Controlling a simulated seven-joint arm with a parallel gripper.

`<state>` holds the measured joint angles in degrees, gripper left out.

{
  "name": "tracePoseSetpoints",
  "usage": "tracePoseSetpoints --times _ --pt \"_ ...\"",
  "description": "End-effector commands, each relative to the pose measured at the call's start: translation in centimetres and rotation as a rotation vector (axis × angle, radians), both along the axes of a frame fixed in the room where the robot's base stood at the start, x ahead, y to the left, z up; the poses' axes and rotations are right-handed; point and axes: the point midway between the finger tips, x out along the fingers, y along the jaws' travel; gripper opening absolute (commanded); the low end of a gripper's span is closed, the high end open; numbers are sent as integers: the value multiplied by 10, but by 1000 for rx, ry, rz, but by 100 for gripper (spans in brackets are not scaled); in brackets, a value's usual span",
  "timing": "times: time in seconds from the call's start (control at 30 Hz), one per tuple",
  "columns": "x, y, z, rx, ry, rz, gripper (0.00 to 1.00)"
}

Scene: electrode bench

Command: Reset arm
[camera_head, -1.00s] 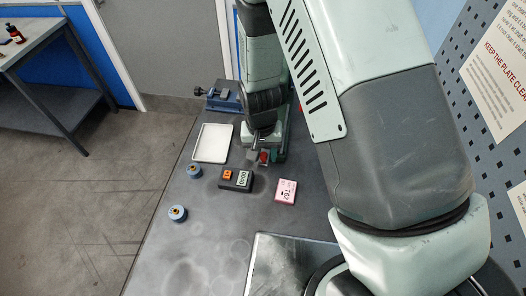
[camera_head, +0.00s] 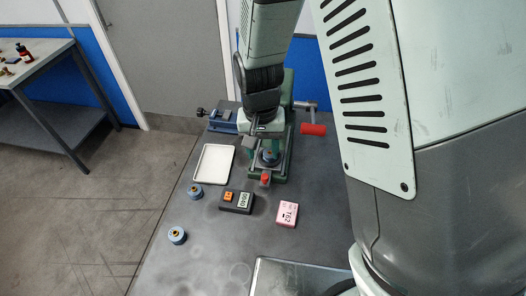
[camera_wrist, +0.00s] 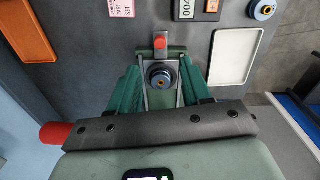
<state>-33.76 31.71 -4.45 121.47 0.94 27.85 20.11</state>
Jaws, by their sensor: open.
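My gripper (camera_head: 262,128) is open in the head view, above the green press (camera_head: 284,155) at the back of the bench. Its fingertips are small and partly hidden there. A round blue-ringed die (camera_head: 270,157) sits on the press bed below it. The die also shows in the wrist view (camera_wrist: 162,76), between green side pieces. I see nothing held between the jaws.
A red press handle (camera_head: 313,129) sticks out right. A blue vise (camera_head: 222,122) stands back left.

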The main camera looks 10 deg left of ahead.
Motion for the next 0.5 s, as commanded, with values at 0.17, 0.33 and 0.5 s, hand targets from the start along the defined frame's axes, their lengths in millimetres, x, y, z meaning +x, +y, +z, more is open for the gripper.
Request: tracePoseSetpoints --times 0.17,0.33,0.5 --pt "0 0 0 0 0 0 48" --pt "0 0 0 0 0 1 48" --pt "4 -7 20 17 -21 -7 48"
